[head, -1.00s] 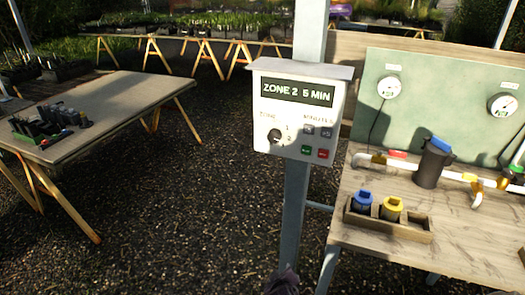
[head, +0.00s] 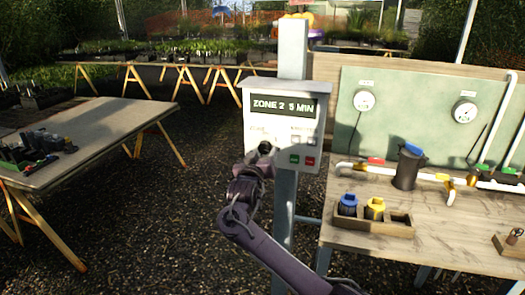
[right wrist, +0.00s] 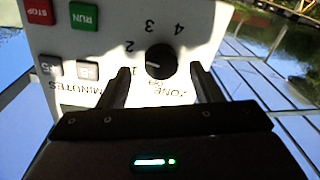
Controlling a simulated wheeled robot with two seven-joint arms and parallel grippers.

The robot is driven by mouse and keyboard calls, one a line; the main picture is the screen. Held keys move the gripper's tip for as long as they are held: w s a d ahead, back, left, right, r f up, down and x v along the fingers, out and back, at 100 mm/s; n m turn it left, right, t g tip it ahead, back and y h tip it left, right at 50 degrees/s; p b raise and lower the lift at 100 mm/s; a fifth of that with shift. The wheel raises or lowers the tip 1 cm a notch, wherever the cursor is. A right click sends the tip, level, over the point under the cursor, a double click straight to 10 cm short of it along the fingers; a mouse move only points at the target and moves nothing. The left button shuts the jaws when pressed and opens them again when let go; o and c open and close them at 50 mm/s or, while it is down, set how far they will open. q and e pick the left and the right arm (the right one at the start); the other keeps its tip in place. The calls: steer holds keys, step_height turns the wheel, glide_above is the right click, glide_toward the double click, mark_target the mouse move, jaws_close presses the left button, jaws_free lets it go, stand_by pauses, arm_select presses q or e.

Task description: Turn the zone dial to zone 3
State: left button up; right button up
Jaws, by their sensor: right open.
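The white control box (head: 230,110) is on a grey post, and its display (head: 284,106) reads ZONE 2 5 MIN. The black zone dial (right wrist: 161,61) shows in the right wrist view with printed numbers 1 to 4 around it. Its small white mark points left in that view, toward the side of 1 and 2. In the head view the dial (head: 265,147) shows just above my right gripper (head: 258,162). My right gripper (right wrist: 163,72) is open, with one fingertip on each side of the dial and gaps between. My left gripper is out of view.
Green RUN (right wrist: 83,16) and red STOP (right wrist: 36,12) buttons and grey minutes buttons (right wrist: 88,70) sit beside the dial. A workbench (head: 450,232) with pipes and a tray of blue and yellow caps stands right. A table (head: 110,130) stands left.

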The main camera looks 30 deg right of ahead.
steer(key=shift+x, duration=0.85)
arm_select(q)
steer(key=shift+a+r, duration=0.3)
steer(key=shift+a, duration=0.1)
arm_select(e)
steer(key=shift+w+d, duration=0.15)
steer(key=shift+w, duration=0.05)
steer(key=c, duration=1)
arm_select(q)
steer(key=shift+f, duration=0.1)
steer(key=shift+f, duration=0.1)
arm_select(e)
steer(key=shift+f, duration=0.1)
